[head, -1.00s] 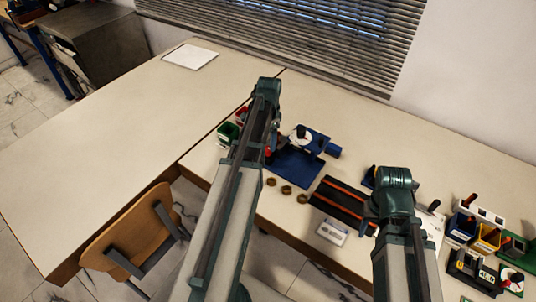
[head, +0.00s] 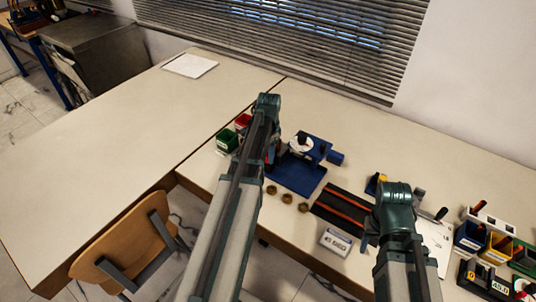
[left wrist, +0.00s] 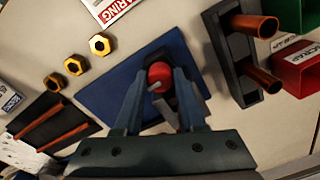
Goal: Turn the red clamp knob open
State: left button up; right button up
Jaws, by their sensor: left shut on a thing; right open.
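The red clamp knob (left wrist: 160,74) is a rounded red piece with a small pale bar, above the blue base plate (left wrist: 105,92). My left gripper (left wrist: 161,78) is shut on it, one finger on either side, in the left wrist view. In the head view the blue base plate (head: 297,180) carries a fixture with a white dial (head: 301,144). My left arm hides most of the knob and the left gripper there. My right gripper (head: 367,241) is open and empty, low at the right; its fingers are partly hidden by its own arm.
Several brass nuts (head: 287,198) lie in front of the plate. A black tray with orange rails (head: 343,208) and a small display box (head: 336,242) stand right of them. Green (head: 228,141) and red bins are behind my left arm. Coloured bins (head: 497,247) stand far right. The left table is mostly clear.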

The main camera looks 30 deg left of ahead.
pick_arm(q)
grip_shut()
jog(key=n, duration=0.8)
jog(key=shift+n, duration=0.3)
jog(key=n, duration=0.4)
jog(key=shift+n, duration=2.5)
